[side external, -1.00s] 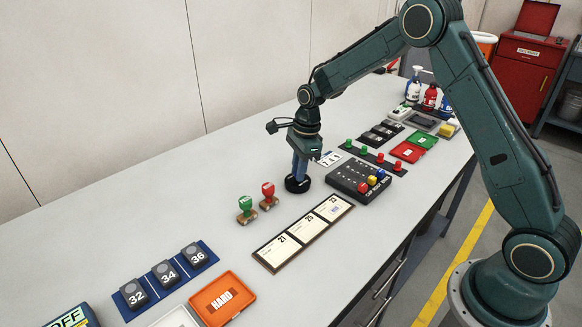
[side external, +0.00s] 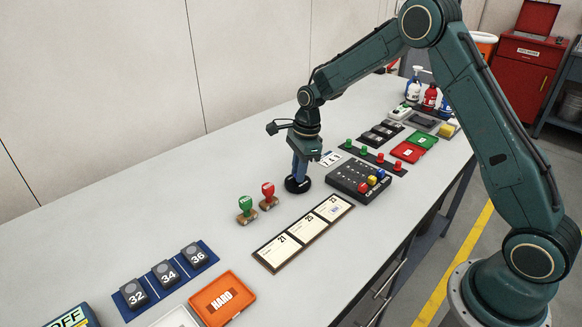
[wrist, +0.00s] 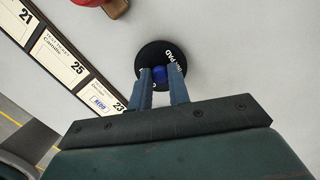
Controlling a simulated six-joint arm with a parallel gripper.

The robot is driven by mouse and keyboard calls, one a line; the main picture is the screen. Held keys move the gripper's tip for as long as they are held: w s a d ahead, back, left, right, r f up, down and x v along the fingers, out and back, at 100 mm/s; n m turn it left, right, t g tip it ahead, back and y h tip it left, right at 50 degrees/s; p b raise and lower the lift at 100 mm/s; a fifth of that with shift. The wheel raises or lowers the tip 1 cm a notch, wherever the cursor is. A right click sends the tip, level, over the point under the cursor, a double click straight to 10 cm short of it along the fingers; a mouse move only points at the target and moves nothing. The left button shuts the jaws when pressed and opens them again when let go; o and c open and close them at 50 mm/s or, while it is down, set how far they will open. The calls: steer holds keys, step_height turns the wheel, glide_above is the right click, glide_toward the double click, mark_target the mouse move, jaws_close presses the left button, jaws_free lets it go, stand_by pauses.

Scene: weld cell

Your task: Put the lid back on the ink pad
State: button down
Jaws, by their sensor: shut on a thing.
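A round black lid (wrist: 150,54) with white "INK PAD" lettering and a blue knob (wrist: 160,75) shows in the wrist view. My gripper (wrist: 161,86) has its two fingers closed on the knob from either side. In the side external view, my gripper (side external: 298,176) points straight down and the black disc (side external: 297,187) is at its fingertips, flat and at or very near the bench top. The pad itself cannot be told apart from the lid, so I cannot tell whether it is beneath.
A green-handled stamp (side external: 246,208) and a red-handled stamp (side external: 268,196) stand to the left. A dark box with coloured caps (side external: 358,184) stands close on the right. A strip of numbered cards (side external: 303,234) lies in front. The bench behind is clear.

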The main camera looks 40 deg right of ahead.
stand_by(0.3)
steer(key=c, duration=0.8)
jaws_free()
steer(key=shift+o, duration=0.2)
steer(key=shift+r, duration=0.15)
steer(key=shift+r, duration=3.35)
jaws_close()
steer(key=shift+f, duration=2.85)
